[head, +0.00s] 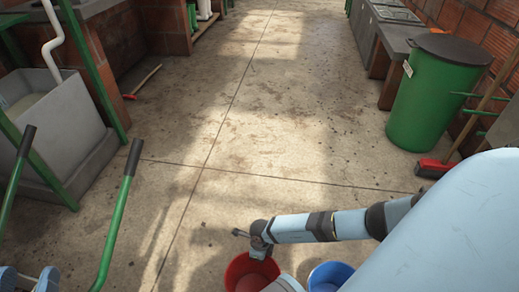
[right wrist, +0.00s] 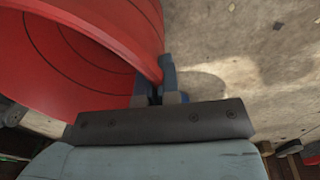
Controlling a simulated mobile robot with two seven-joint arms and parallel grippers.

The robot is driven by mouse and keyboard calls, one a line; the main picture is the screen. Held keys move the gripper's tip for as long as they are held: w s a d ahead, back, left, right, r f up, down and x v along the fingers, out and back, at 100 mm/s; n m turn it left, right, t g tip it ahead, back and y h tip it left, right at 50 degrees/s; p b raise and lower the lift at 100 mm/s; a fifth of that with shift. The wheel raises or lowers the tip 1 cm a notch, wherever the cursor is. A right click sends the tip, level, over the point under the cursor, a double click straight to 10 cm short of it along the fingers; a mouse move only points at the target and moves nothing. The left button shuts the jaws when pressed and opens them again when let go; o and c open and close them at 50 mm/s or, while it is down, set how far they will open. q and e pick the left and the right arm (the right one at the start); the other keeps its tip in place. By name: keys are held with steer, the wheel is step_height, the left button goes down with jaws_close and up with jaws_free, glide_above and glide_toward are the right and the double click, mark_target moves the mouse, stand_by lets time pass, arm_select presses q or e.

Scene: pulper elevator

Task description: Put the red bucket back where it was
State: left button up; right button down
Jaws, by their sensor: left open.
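The red bucket (head: 240,272) is at the bottom centre of the head view, its lower part cut off by the frame edge. In the right wrist view the red bucket (right wrist: 85,50) fills the upper left, and its rim runs between the fingers of my right gripper (right wrist: 156,88). That gripper is shut on the rim. In the head view my right arm reaches in from the right to the bucket. My left gripper (head: 27,282) is at the bottom left corner, open and empty, partly cut off and far from the bucket.
A blue bucket (head: 330,275) stands just right of the red one. A green bin (head: 430,100) with a dark lid and a red broom head (head: 434,169) are at the right. Green handles (head: 115,225) and a grey basin (head: 60,125) are at the left. The middle floor is clear.

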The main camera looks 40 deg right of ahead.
steer(key=c, duration=1.4)
jaws_free()
arm_select(q)
steer(key=shift+s, duration=0.1)
arm_select(e)
steer(key=shift+o, duration=0.2)
step_height(320, 180, up, 2)
steer(key=shift+w+d+r+p, duration=0.1)
steer(key=shift+d+r+p, duration=0.05)
steer(key=shift+p, duration=0.6)
arm_select(q)
steer(key=s+n+p, duration=0.1)
steer(key=s+d+n+g+p, duration=0.1)
steer(key=n+p, duration=0.1)
steer(key=s+d+n+g+y+p, duration=0.1)
steer(key=p, duration=0.1)
steer(key=shift+n, duration=0.3)
arm_select(e)
step_height(320, 180, up, 10)
steer(key=shift+w+d, duration=0.3)
steer(key=shift+d, duration=0.1)
arm_select(q)
steer(key=shift+f, duration=0.1)
